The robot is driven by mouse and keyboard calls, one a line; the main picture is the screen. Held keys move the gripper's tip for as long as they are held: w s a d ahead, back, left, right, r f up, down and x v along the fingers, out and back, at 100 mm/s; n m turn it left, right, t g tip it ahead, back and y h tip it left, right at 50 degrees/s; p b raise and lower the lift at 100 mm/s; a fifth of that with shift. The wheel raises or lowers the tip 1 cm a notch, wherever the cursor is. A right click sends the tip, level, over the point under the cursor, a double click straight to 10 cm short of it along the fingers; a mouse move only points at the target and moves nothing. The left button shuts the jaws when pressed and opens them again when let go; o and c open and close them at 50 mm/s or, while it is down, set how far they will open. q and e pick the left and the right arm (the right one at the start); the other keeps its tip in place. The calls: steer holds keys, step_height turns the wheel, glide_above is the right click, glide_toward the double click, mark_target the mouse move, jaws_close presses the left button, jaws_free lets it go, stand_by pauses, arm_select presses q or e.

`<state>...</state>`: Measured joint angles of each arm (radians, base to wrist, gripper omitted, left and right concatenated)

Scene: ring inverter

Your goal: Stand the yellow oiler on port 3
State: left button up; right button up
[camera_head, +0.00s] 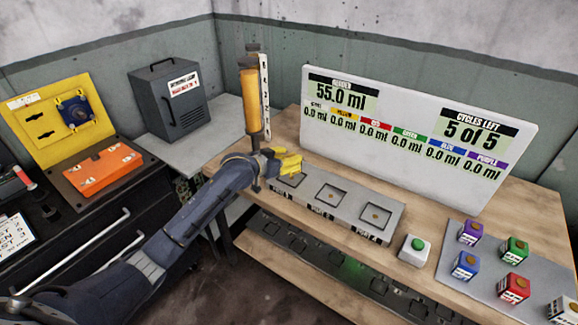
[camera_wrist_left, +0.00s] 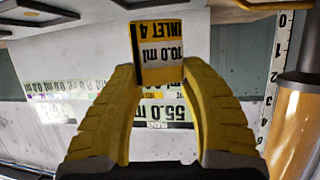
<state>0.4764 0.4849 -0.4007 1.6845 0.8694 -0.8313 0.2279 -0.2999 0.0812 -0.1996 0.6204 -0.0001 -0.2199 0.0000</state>
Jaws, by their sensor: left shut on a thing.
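My left gripper (camera_head: 281,161) has yellow fingers and is over the left end of the grey port block (camera_head: 352,214), beside the tall amber reservoir (camera_head: 250,100). The wrist view shows the fingers (camera_wrist_left: 160,80) shut on the yellow oiler (camera_wrist_left: 160,50), a small block with a label reading INLET 4 and 10.0 ml. In the head view I cannot separate the oiler from the yellow fingers. My right gripper is not in view.
A white display board (camera_head: 410,160) stands behind the ports. A green button (camera_head: 415,249) sits right of the block. Purple (camera_head: 470,232), green (camera_head: 513,250), blue (camera_head: 465,266), red (camera_head: 513,289) and white (camera_head: 562,310) oilers stand on a grey plate.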

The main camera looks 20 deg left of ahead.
arm_select(q)
steer(key=shift+f, duration=1.65)
steer(key=o, duration=1.2)
steer(key=shift+f, duration=0.15)
steer(key=shift+o, duration=0.2)
steer(key=v, duration=1.2)
